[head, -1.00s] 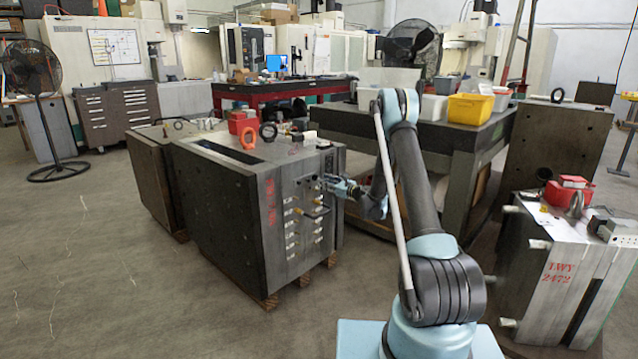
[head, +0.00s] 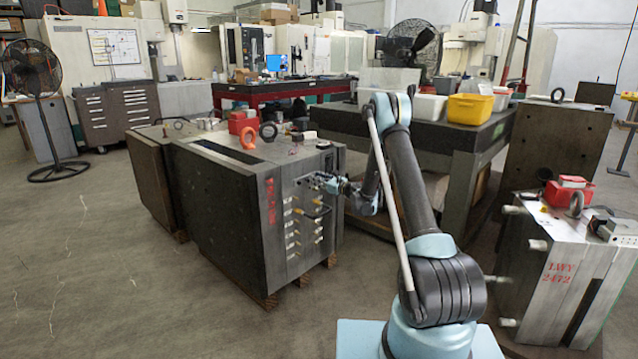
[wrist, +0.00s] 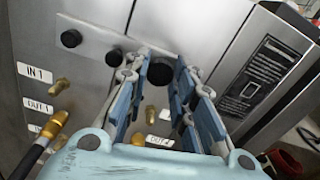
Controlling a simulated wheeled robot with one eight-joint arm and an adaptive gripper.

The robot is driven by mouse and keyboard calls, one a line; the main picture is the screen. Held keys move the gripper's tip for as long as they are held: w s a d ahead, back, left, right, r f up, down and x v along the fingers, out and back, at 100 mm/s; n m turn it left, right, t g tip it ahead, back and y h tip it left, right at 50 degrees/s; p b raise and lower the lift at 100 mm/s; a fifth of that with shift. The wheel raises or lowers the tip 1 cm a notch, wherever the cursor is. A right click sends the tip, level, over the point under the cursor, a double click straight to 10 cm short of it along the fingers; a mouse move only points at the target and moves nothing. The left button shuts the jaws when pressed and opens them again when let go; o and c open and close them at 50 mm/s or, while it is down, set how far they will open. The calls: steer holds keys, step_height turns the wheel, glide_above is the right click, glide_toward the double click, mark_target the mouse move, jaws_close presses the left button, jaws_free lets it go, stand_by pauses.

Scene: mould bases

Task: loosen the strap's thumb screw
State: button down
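The steel strap (wrist: 92,38) lies across the mould's face in the wrist view, with black knobs along it. One black knob (wrist: 160,73), which looks like the thumb screw, sits at the far end of the gap between my fingers. My gripper (wrist: 163,78) is open, with a blue-grey finger on each side of that knob; I cannot tell whether either finger touches it. In the head view my gripper (head: 326,181) is at the upper part of the mould base's (head: 215,215) fitting side. The strap and knob are too small to make out there.
Brass fittings (wrist: 60,85) and a black hose (wrist: 28,160) are at the lower left in the wrist view, beside printed labels. A dark plate (wrist: 262,75) is at the right. A second mould base (head: 545,285) stands at the right in the head view; open floor lies left.

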steer(key=shift+n, duration=0.3)
steer(key=shift+s+a+f+n, duration=0.1)
steer(key=shift+a+n, duration=0.05)
steer(key=shift+n, duration=5.25)
steer(key=shift+s+a+n, duration=0.1)
steer(key=shift+a+n, duration=0.05)
steer(key=shift+n, duration=5.25)
